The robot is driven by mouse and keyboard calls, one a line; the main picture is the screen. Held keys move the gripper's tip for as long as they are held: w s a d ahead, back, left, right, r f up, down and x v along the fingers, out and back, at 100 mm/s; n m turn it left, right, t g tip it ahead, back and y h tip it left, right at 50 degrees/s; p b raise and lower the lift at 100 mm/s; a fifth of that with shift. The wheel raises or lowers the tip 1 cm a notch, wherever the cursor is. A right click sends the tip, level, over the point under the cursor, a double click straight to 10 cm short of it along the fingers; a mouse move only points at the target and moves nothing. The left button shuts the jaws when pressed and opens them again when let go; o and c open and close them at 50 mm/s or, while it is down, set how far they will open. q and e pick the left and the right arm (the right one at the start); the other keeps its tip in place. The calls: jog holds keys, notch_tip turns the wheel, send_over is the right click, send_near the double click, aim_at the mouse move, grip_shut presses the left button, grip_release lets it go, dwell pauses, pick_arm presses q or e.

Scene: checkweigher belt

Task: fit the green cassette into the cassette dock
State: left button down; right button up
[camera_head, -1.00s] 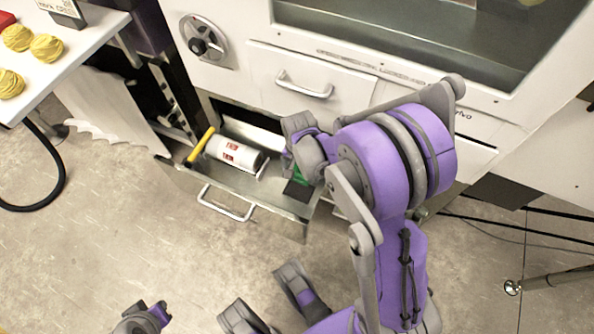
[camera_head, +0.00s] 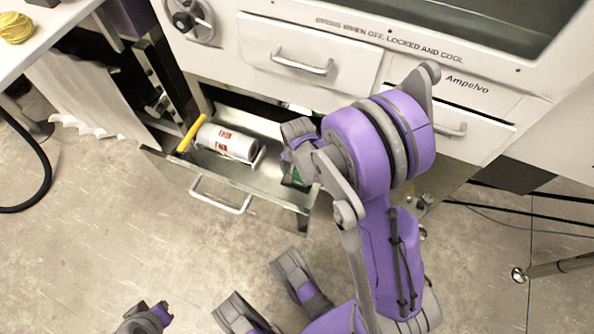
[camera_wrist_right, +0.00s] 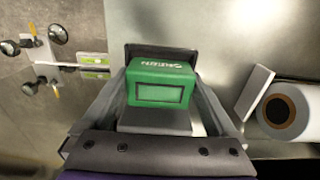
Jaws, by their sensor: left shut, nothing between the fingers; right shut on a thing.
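My right gripper (camera_head: 297,150) is shut on the green cassette (camera_wrist_right: 160,84), which shows between its fingers in the right wrist view. In the head view the gripper and arm hide most of the cassette, and only a sliver of green shows. Both are over the right end of the open drawer (camera_head: 268,202). My left gripper (camera_head: 145,318) is shut and empty at the bottom edge, over the floor, far from the cassette.
A white roll (camera_head: 227,143) with red marks and a yellow bar (camera_head: 192,133) lie in the drawer, left of my right gripper. The roll (camera_wrist_right: 283,112) and a pale plate (camera_wrist_right: 254,92) are close on the right in the wrist view. A closed drawer (camera_head: 305,62) is above.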

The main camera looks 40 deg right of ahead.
jog(key=shift+f, duration=0.4)
jog(key=o, duration=1.1)
notch_tip(320, 180, up, 11)
jog(key=p, duration=0.3)
jog(key=shift+p, duration=0.3)
jog(key=shift+s+f, duration=0.1)
jog(key=shift+s, duration=0.05)
